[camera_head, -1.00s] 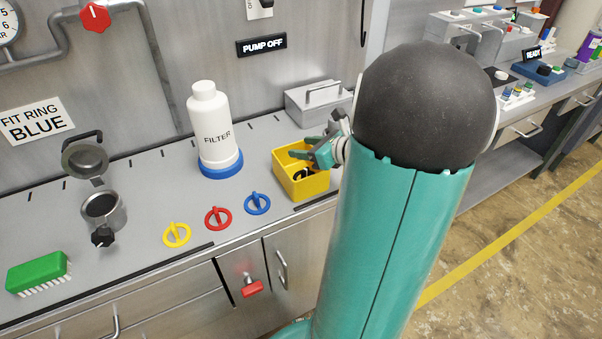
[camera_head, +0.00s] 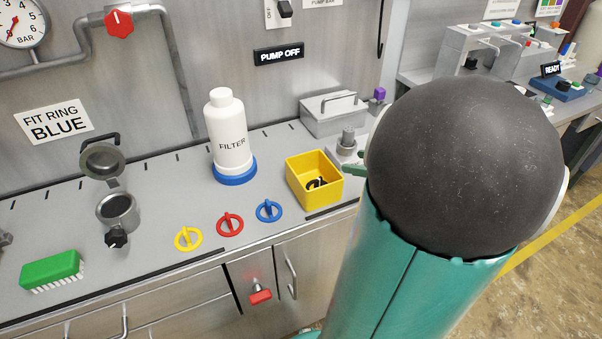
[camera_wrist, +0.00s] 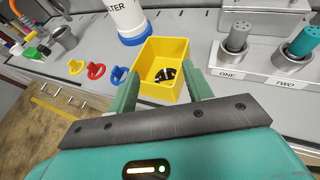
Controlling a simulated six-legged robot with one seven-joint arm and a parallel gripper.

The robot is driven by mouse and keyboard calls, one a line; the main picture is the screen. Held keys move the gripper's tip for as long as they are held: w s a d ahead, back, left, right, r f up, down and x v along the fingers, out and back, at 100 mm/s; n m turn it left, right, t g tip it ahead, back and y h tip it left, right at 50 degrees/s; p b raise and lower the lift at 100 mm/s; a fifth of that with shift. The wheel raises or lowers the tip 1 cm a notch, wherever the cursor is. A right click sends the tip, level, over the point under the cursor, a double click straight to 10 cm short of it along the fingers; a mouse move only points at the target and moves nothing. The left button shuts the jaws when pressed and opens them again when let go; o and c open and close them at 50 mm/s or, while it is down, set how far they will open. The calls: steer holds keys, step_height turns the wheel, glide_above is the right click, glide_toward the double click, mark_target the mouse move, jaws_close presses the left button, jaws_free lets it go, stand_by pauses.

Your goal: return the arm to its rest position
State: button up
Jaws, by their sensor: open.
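My gripper (camera_wrist: 162,92) shows in the wrist view with its two green fingers apart and nothing between them. The yellow bin (camera_wrist: 162,56) lies beyond the fingertips, with dark pieces (camera_wrist: 165,75) inside it. In the head view my arm's dark joint and teal link fill the right side and hide most of the gripper. Only a green fingertip (camera_head: 354,170) shows there, just right of the yellow bin (camera_head: 314,180).
A white filter jug (camera_head: 228,134) stands on a blue base. Yellow (camera_head: 188,238), red (camera_head: 230,224) and blue (camera_head: 269,210) rings lie along the counter front. A green brush (camera_head: 52,271) and a metal cup (camera_head: 117,210) are left. Sockets labelled ONE and TWO (camera_wrist: 266,76) stand right of the bin.

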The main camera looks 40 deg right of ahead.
steer(key=w+a+n+g+y, duration=0.2)
steer(key=w+a+n+g, duration=0.1)
steer(key=a+n, duration=0.55)
steer(key=w+a+n+g+y, duration=0.15)
steer(key=a+n+g, duration=0.35)
steer(key=a, duration=0.7)
steer(key=s+a+r+n+h, duration=0.1)
steer(key=a+r+n+h, duration=0.1)
steer(key=a+n, duration=0.5)
steer(key=s+a+r+n+h, duration=0.1)
steer(key=a+n, duration=0.5)
steer(key=n, duration=0.8)
steer(key=shift+s+a+r+h, duration=0.35)
steer(key=shift+s+h, duration=0.45)
steer(key=shift+h, duration=0.25)
